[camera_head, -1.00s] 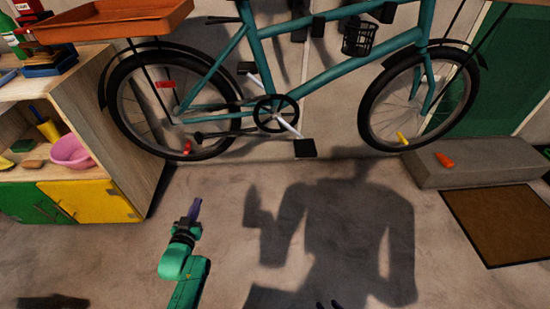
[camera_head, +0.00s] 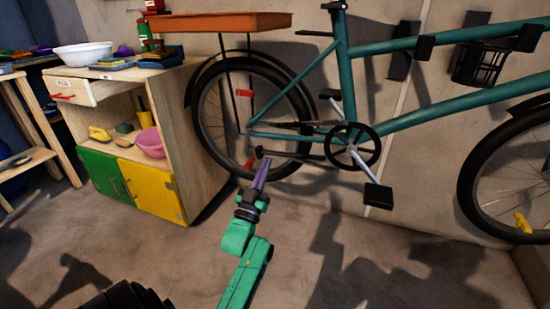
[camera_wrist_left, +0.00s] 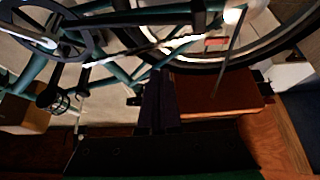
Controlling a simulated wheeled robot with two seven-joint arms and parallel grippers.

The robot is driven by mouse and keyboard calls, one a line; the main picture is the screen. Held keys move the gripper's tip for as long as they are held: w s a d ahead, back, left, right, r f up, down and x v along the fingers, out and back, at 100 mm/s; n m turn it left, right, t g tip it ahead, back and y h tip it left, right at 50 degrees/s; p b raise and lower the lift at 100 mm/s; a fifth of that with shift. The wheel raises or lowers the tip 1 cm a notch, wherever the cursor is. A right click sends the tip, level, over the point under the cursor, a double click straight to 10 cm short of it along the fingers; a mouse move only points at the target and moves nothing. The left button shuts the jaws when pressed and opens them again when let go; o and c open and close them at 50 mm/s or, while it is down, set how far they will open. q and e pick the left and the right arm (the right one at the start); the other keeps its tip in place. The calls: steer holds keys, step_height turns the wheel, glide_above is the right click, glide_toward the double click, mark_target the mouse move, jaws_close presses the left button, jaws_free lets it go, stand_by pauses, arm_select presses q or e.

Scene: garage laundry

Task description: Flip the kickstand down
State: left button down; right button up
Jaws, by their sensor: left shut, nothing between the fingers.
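The teal bicycle (camera_head: 342,62) is up against the wall, its rear wheel at left. Its kickstand (camera_head: 300,157) is a dark rod lying nearly level, raised off the floor, running back from below the crank to the lower rear wheel. My left gripper (camera_head: 265,162) is shut and empty, its purple fingers pointing up at the rod's rear end. They overlap that end in the head view, so I cannot tell whether they touch. The left wrist view shows the shut fingers (camera_wrist_left: 158,98) against the bicycle frame; the kickstand is hard to pick out there. My right gripper is not seen.
A wooden cabinet (camera_head: 205,165) with green and yellow doors stands close left of the rear wheel. The pedal (camera_head: 378,196) hangs right of the left gripper. An orange tray (camera_head: 220,22) is above the rear wheel. Open concrete floor lies in front.

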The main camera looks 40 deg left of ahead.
mark_target(292, 154)
arm_select(q)
steer(key=w+a+b, duration=0.2)
steer(key=w+b, duration=0.1)
steer(key=w, duration=0.3)
steer(key=shift+w+a+f+b, duration=0.2)
steer(key=shift+w+b, duration=0.15)
steer(key=shift+w, duration=0.05)
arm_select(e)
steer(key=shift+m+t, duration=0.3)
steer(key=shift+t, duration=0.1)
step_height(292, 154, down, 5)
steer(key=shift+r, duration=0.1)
arm_select(q)
steer(key=shift+f, duration=0.15)
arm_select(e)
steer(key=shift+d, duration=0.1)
